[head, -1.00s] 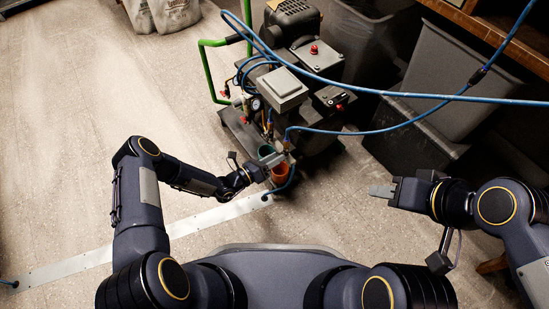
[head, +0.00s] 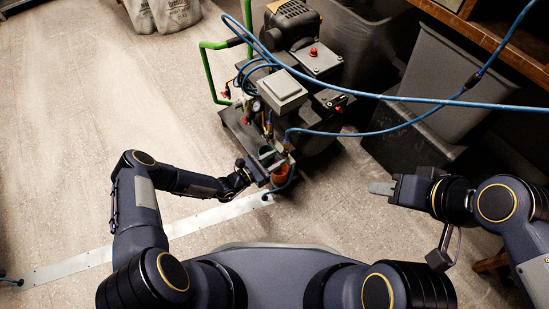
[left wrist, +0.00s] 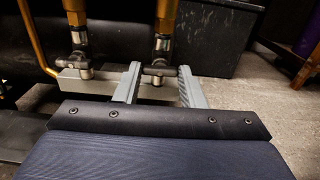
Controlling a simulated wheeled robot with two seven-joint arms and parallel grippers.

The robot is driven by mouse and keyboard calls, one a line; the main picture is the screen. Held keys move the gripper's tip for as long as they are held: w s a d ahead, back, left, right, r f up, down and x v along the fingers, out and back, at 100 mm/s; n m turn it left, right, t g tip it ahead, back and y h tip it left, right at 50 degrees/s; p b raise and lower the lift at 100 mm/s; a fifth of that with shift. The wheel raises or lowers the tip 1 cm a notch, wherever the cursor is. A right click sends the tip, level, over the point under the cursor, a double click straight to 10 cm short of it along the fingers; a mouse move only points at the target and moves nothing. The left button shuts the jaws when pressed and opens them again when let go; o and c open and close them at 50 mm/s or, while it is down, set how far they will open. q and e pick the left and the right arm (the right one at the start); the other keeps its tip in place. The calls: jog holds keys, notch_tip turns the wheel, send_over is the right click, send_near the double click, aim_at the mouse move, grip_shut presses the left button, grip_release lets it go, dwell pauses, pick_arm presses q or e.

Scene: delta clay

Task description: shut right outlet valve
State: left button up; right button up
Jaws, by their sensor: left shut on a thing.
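The right outlet valve (left wrist: 158,70) is a dark handle on a steel fitting under a brass pipe in the left wrist view. My left gripper (left wrist: 160,80) has its two grey fingers on either side of this handle and is shut on it. A similar left valve (left wrist: 80,62) stands beside it, outside the fingers.
The machine (head: 290,95) has a green handle (head: 208,75) and a blue hose (head: 400,97) crossing above to the right. Dark bins (head: 455,80) stand at the right. The floor (head: 90,110) at the left is clear, with a metal strip (head: 75,264) across it.

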dwell(0.3)
pick_arm(q)
jog(key=o, duration=1)
jog(key=shift+s+a+p, duration=0.25)
jog(key=shift+a+p, duration=0.05)
jog(key=shift+a, duration=0.2)
jog(key=p+v, duration=0.1)
jog(key=v, duration=0.5)
jog(key=shift+s+a+p, duration=0.25)
jog(key=shift+s+p, duration=0.05)
